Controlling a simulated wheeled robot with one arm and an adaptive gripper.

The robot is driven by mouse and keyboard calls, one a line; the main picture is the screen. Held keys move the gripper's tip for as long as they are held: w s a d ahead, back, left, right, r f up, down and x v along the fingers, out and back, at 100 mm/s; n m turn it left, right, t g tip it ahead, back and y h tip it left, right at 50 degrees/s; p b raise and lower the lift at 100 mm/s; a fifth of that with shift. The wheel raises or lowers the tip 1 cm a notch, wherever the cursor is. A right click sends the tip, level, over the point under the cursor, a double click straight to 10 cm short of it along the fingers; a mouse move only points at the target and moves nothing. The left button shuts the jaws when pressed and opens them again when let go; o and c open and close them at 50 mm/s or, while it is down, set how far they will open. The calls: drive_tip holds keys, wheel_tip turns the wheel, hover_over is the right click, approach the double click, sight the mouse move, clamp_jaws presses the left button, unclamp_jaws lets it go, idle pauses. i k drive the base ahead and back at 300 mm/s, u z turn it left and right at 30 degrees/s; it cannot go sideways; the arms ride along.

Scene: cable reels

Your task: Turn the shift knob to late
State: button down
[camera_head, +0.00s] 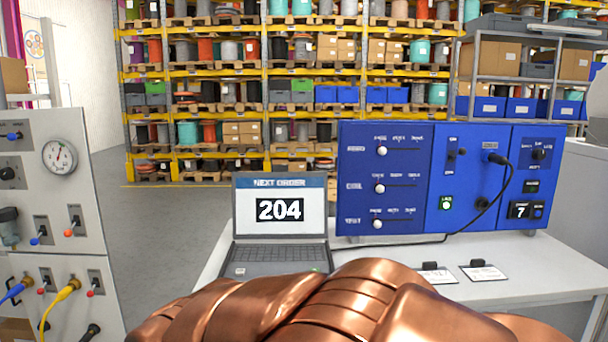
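A blue control panel (400,225) stands on the white table at the right. A small dark knob (539,154) sits at the top of its right section, with tiny marks around it that I cannot read. I cannot tell whether this is the shift knob or which mark it points to. A grey panel at the left also bears a black knob (7,173) and a blue-tipped control (13,136), their labels unreadable. My copper-coloured arm fills the bottom middle of the view. My gripper is not visible.
A laptop (280,212) showing "NEXT ORDER 204" stands left of the blue panel. A black cable (505,185) hangs across the panel's right part. The grey panel (85,205) has a gauge, levers and a yellow cable. Two small cards lie on the table (520,292). Shelves stand behind.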

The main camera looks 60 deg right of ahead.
sight(538, 153)
drive_tip(key=z, duration=3.25)
